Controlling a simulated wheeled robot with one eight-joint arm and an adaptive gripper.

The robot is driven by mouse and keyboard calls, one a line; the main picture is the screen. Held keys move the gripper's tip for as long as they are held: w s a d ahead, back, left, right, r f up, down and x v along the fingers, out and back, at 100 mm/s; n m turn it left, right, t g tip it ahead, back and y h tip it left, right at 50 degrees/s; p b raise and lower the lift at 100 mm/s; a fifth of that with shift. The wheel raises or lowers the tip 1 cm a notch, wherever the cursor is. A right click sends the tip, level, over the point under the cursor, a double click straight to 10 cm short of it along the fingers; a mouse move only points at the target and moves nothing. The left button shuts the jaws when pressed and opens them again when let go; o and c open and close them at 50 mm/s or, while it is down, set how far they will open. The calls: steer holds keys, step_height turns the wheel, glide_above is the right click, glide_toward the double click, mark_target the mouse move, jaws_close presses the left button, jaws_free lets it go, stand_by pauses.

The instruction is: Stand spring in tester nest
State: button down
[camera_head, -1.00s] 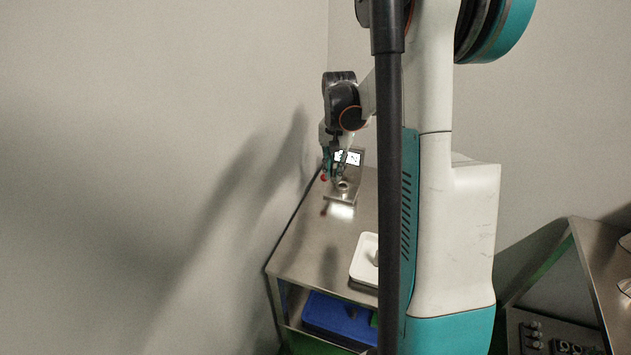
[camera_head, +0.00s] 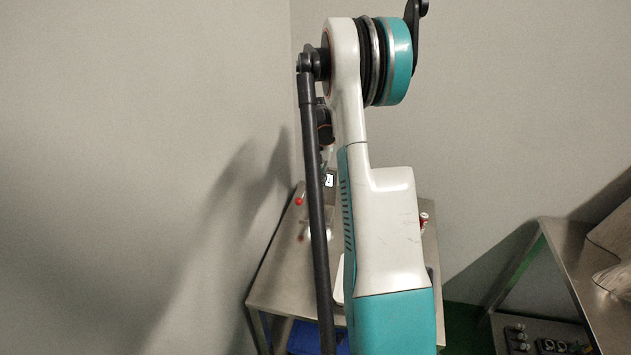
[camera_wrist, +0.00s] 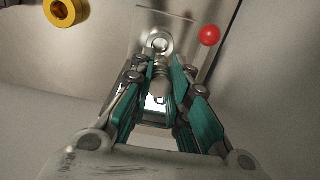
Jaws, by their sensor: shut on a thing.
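My gripper (camera_wrist: 160,78) is shut on the spring (camera_wrist: 160,68), a small grey coiled piece between the fingertips in the wrist view. Just beyond it is the tester nest (camera_wrist: 160,42), a round metal ring on a metal plate. The spring's far end overlaps the ring in this view; I cannot tell whether it is inside, touching or above it. In the head view my arm hides the gripper, spring and nest. The tester's small lit screen (camera_head: 329,180) shows beside the arm at the table's back.
A red ball knob (camera_wrist: 209,35) stands right of the nest; it also shows in the head view (camera_head: 299,201). A yellow ring (camera_wrist: 65,11) is at upper left. The steel table (camera_head: 275,285) holds a white tray (camera_head: 338,282), mostly hidden. A wall is close on the left.

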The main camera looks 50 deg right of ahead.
mark_target(318, 192)
steer(key=shift+f+b, duration=1.95)
steer(key=shift+f, duration=1)
steer(key=shift+f+b, duration=0.95)
steer(key=shift+f, duration=0.25)
steer(key=c, duration=1.5)
jaws_free()
steer(key=shift+o, duration=0.2)
steer(key=shift+r, duration=0.15)
step_height(318, 192, up, 12)
steer(key=shift+f, duration=0.1)
